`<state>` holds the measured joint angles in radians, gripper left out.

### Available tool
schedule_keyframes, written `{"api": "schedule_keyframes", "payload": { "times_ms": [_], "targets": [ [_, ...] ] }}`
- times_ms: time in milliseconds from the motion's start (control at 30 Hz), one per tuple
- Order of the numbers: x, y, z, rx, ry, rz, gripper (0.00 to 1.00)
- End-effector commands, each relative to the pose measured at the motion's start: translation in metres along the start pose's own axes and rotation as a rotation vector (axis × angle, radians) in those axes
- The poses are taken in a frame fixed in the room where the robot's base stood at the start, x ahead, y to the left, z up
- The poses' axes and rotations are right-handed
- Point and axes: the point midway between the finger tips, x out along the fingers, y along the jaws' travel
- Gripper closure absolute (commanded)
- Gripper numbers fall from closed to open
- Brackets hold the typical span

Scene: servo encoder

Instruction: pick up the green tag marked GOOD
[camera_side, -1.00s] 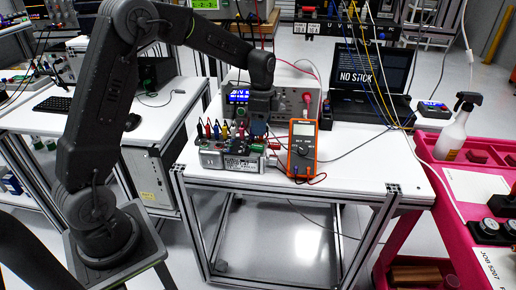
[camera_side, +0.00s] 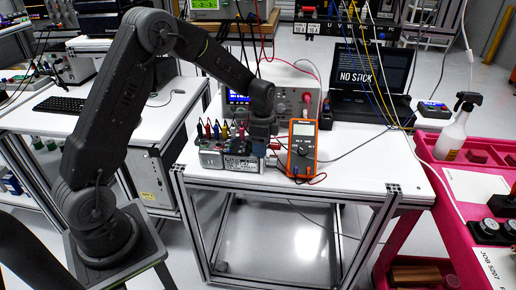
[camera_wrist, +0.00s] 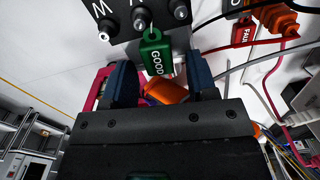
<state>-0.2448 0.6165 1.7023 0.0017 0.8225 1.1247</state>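The green tag marked GOOD (camera_wrist: 155,57) hangs by a loop from a metal peg on a black lettered block (camera_wrist: 122,20) in the wrist view. My gripper (camera_wrist: 161,75) is open, with one dark blue finger on each side of the tag's lower end. Gaps show between the tag and both fingers, so it is not gripped. In the side view my gripper (camera_side: 262,138) is low over the right end of the equipment on the white table. The green tag cannot be made out there.
A red FAULT tag (camera_wrist: 242,32) and red cables lie to the right in the wrist view. An orange multimeter (camera_side: 302,148) stands just right of my gripper. Coloured clips (camera_side: 221,130) stand to its left. The white table (camera_side: 370,177) is clear at the right.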

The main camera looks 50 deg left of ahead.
Motion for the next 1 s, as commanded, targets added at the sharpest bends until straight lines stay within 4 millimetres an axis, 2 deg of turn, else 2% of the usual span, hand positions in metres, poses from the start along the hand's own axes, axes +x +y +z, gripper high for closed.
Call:
{"api": "schedule_keyframes", "payload": {
  "times_ms": [67,500,800,1000],
  "targets": [
    [0.000,0.000,0.000,0.000,0.000,0.000,0.55],
    [-0.001,0.000,0.000,0.000,0.000,0.000,0.96],
    [-0.003,0.000,0.000,0.000,0.001,-0.001,0.96],
    [-0.023,-0.001,0.000,0.000,0.003,-0.004,0.96]
  ]
}}
